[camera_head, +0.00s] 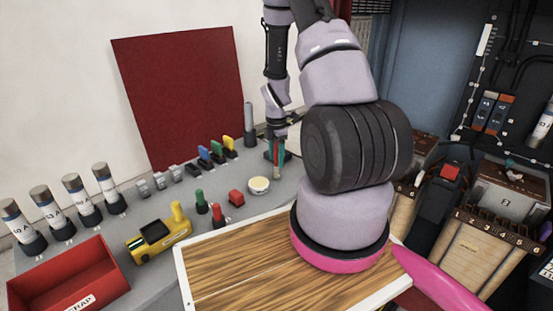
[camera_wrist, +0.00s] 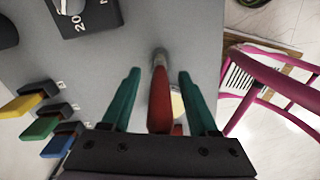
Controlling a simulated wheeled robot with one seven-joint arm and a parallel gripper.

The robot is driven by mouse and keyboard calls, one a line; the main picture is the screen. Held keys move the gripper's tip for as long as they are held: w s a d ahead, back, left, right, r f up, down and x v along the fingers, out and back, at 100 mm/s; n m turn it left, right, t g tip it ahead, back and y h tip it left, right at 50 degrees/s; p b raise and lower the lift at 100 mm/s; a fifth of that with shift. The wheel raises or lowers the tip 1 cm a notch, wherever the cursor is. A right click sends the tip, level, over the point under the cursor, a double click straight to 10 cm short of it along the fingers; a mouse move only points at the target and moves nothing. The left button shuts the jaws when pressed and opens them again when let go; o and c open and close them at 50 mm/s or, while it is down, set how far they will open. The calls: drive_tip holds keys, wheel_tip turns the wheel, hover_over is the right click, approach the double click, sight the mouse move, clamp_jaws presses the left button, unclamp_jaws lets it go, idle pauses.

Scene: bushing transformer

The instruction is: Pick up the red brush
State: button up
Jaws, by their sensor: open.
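The red brush (camera_wrist: 160,95) shows in the wrist view, with a red handle and a grey-brown tip. It lies between the two teal fingers of my gripper (camera_wrist: 158,98), with a visible gap on each side. My gripper is open around it. In the head view, my gripper (camera_head: 277,153) is at the back of the grey bench, with the brush's pale tip (camera_head: 277,173) showing below the fingers. The fingers hide much of the brush there. I cannot tell what the brush rests on.
Blue, green and yellow-handled pieces (camera_head: 216,149) stand left of my gripper. A black-based grey cylinder (camera_head: 249,125) is close behind. A magenta frame (camera_wrist: 270,85) is right.

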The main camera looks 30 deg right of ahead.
clamp_jaws()
drive_tip(key=shift+r, duration=0.15)
